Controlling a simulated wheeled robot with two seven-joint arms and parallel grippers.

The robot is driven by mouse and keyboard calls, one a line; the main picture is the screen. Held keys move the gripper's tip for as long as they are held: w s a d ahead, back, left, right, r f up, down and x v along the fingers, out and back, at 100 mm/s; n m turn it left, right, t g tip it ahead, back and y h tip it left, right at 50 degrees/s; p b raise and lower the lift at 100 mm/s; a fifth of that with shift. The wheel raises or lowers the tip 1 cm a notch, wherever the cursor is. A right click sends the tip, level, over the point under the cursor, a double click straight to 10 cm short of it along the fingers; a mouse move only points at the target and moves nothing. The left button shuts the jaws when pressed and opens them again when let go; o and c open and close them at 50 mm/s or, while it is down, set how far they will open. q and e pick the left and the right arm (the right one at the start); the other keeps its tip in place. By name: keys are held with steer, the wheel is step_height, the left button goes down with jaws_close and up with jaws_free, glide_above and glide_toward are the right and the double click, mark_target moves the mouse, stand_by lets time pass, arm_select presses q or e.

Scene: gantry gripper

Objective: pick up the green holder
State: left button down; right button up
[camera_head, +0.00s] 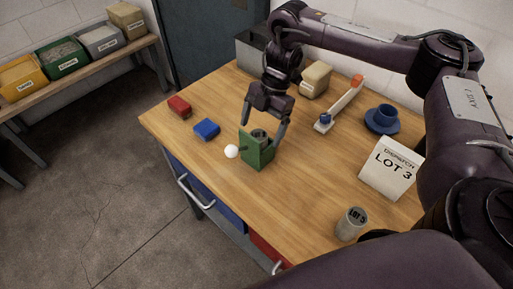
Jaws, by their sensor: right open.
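The green holder (252,152) stands upright on the wooden table near its front left edge. It is a small block-like piece with a dark round opening in its top. My right gripper (264,134) comes down from above with its fingers spread. Whether either finger touches the holder I cannot tell. My left gripper is not in view.
On the table (290,205) are a white ball (231,151), a blue block (206,129), a red block (179,106), a beige block (315,80), a blue cup on a saucer (382,118), a LOT 3 sign (391,168) and a grey cup (351,223). Bins stand on a shelf at left.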

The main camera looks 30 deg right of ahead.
steer(key=shift+w+d+b+x, duration=0.1)
steer(key=shift+d+b+x, duration=0.05)
steer(key=shift+x, duration=0.95)
steer(key=shift+w+d+b+x, duration=0.1)
steer(key=shift+x, duration=1.05)
steer(key=shift+w+d+b+x, duration=0.1)
steer(key=shift+d+b+x, duration=0.05)
steer(key=shift+x, duration=0.95)
steer(key=shift+f, duration=0.2)
steer(key=c, duration=1.1)
steer(key=shift+r, duration=0.1)
steer(key=shift+c, duration=0.4)
